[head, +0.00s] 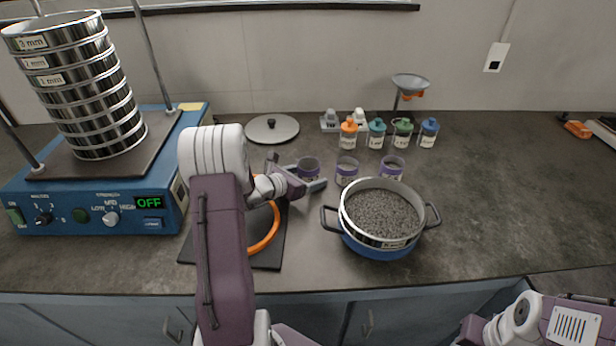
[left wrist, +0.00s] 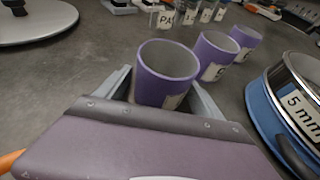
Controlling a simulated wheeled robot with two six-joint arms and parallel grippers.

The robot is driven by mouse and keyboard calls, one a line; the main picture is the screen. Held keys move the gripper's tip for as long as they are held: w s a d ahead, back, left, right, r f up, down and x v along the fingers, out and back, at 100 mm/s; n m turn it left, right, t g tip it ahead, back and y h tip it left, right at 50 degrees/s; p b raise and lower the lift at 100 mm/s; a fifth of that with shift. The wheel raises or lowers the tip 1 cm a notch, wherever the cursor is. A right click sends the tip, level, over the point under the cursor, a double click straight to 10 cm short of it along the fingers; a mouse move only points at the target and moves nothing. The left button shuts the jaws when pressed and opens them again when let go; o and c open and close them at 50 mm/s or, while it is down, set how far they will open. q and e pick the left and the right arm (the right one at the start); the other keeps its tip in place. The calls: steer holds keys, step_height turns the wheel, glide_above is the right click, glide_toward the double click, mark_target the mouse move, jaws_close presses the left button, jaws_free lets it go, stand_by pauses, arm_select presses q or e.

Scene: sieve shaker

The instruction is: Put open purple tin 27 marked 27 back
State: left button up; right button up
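Three open purple tins stand in a row on the counter. The left tin (head: 308,167) is between the fingers of my left gripper (head: 298,172); in the left wrist view this tin (left wrist: 166,75) stands upright and open-topped between the two grey fingers (left wrist: 163,92), which look spread around it. The middle tin (head: 347,171) and right tin (head: 391,168) stand apart from the gripper. Pale labels show on the tins, but I cannot read a 27 on any of them. My right gripper is out of view; only part of the right arm shows at lower right.
A blue-based sieve pan (head: 381,218) full of grey grains stands right of the gripper. A sieve stack (head: 85,90) sits on the blue shaker (head: 100,200), which reads OFF. A lid (head: 271,128), several small bottles (head: 376,133) and a funnel (head: 410,84) stand behind.

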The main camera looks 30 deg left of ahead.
arm_select(q)
steer(key=shift+r, duration=0.25)
steer(key=p+v, duration=0.2)
steer(key=v, duration=1)
steer(key=shift+s+f, duration=0.1)
